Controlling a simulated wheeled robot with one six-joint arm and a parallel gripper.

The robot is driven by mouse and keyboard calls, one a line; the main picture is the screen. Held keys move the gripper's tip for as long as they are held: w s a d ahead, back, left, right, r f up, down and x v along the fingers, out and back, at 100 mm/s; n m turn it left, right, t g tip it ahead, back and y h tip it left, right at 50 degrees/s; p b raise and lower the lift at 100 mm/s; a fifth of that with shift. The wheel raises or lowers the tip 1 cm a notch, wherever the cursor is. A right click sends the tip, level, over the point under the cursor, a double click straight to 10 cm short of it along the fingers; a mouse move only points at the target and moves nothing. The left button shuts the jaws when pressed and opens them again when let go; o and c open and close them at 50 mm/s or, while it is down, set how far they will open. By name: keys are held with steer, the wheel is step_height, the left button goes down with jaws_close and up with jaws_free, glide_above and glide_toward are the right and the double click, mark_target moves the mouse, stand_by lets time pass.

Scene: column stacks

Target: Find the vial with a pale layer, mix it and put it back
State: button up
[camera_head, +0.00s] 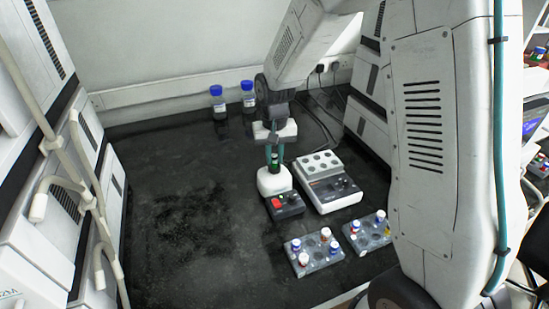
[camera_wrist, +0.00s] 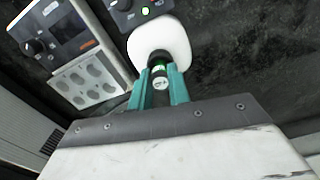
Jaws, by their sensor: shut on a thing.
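My gripper (camera_head: 274,152) points down over the vortex mixer (camera_head: 270,182) and is shut on a vial (camera_wrist: 160,76). Two grey racks stand in front, a left rack (camera_head: 318,267) and a right rack (camera_head: 373,247), each with several vials. The held vial's contents are not readable.
A white and grey device with a round-holed top (camera_head: 336,196) stands just right of the mixer; it also shows in the wrist view (camera_wrist: 60,40). Two blue-capped bottles (camera_head: 217,105) (camera_head: 248,100) stand at the back. The dark bench at left is clear.

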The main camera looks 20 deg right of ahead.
mark_target(274, 156)
steer(key=shift+r, duration=2.3)
